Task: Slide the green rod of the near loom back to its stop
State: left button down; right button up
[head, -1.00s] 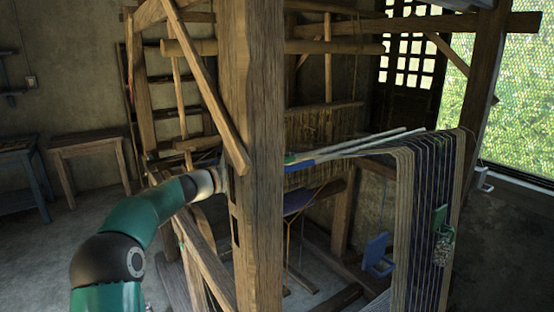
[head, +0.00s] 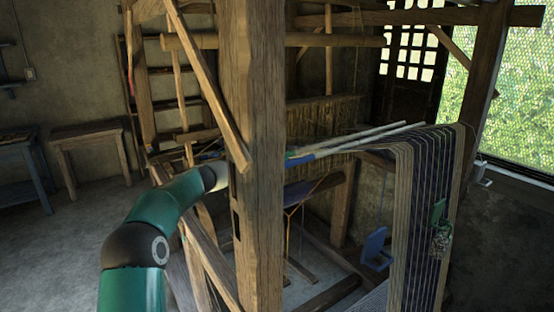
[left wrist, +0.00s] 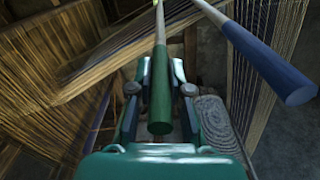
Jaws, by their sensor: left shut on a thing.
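The green rod (left wrist: 160,98) runs up the middle of the left wrist view, its thick green end toward the camera. My left gripper (left wrist: 161,72) has a finger on each side of it and is shut on it. In the head view the rod's green end (head: 291,154) shows just right of the thick post, and the post hides my left gripper there. A blue-ended rod (left wrist: 268,62) lies beside the green one, apart from my fingers; it also shows in the head view (head: 300,160). Both rods have pale shafts that reach right to the hanging warp threads (head: 425,215).
The thick wooden post (head: 256,200) and a slanting brace (head: 205,85) stand close to my left arm. A blue piece (head: 375,250) and a green piece (head: 438,212) hang near the warp. A small table (head: 88,133) stands at the left, with open floor before it.

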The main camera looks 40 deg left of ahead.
pick_arm(q)
jog(key=d, duration=0.1)
jog(key=b, duration=0.1)
jog(key=d, duration=0.1)
jog(key=shift+s+d+r+b, duration=0.3)
jog(key=shift+s+r+b, duration=0.05)
jog(key=shift+r+b, duration=0.05)
jog(key=c, duration=1.1)
grip_release()
jog(key=shift+d+r, duration=0.1)
